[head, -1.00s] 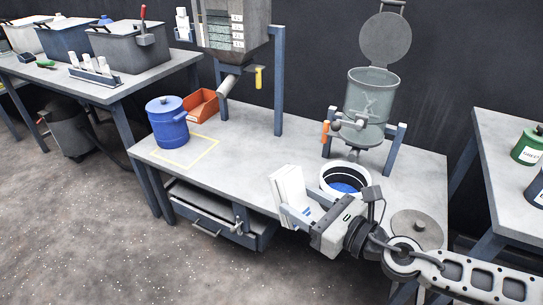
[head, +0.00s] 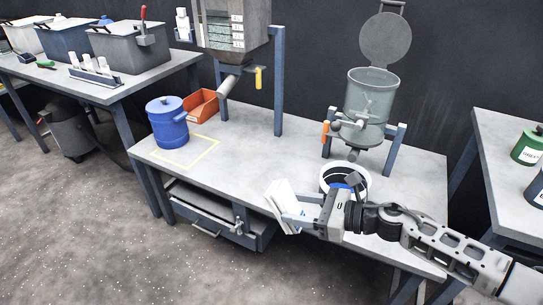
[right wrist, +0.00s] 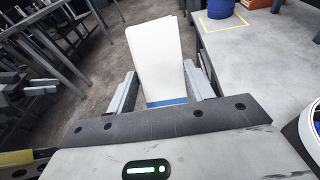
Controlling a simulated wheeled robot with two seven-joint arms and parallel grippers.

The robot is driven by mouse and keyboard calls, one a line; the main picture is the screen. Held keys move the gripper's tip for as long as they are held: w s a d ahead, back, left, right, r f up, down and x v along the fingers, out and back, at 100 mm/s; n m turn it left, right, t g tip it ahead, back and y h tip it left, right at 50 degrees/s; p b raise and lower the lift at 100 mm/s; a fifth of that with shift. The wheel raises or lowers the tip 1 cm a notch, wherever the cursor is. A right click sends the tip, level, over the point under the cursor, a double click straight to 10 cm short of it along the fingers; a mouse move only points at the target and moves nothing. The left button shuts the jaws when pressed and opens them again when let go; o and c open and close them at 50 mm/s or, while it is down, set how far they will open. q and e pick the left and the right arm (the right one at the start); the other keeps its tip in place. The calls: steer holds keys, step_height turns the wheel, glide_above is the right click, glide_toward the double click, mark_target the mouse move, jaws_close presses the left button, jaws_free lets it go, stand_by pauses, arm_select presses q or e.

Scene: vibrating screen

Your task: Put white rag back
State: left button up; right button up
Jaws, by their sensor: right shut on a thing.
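The white rag (head: 282,200) is a folded white cloth with a blue stripe near its lower end. My right gripper (head: 300,212) is shut on it and holds it in the air at the front edge of the middle table. In the right wrist view the rag (right wrist: 158,60) stands up between the two fingers of the right gripper (right wrist: 165,95). The blue stripe lies close to the palm. My left gripper is in neither view.
The middle table (head: 240,165) bears a lidded blue drum (head: 167,124), an orange bin (head: 203,104) and a white-rimmed container (head: 357,172) behind my right gripper. A clear hopper (head: 372,100) stands at the back. A drawer (head: 205,218) hangs under the table.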

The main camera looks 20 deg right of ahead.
steer(key=w+d+f+n+g+y, duration=0.2)
steer(key=w+d+f+n+g, duration=0.2)
steer(key=d+n+g, duration=0.15)
steer(key=s+d+r+n+g+h, duration=0.1)
steer(key=d+n+g, duration=0.4)
steer(key=d, duration=0.6)
steer(key=r+g+h, duration=0.1)
steer(key=g+h, duration=0.1)
steer(key=shift+s+r+h, duration=0.3)
steer(key=shift+s+r, duration=0.1)
stand_by(0.4)
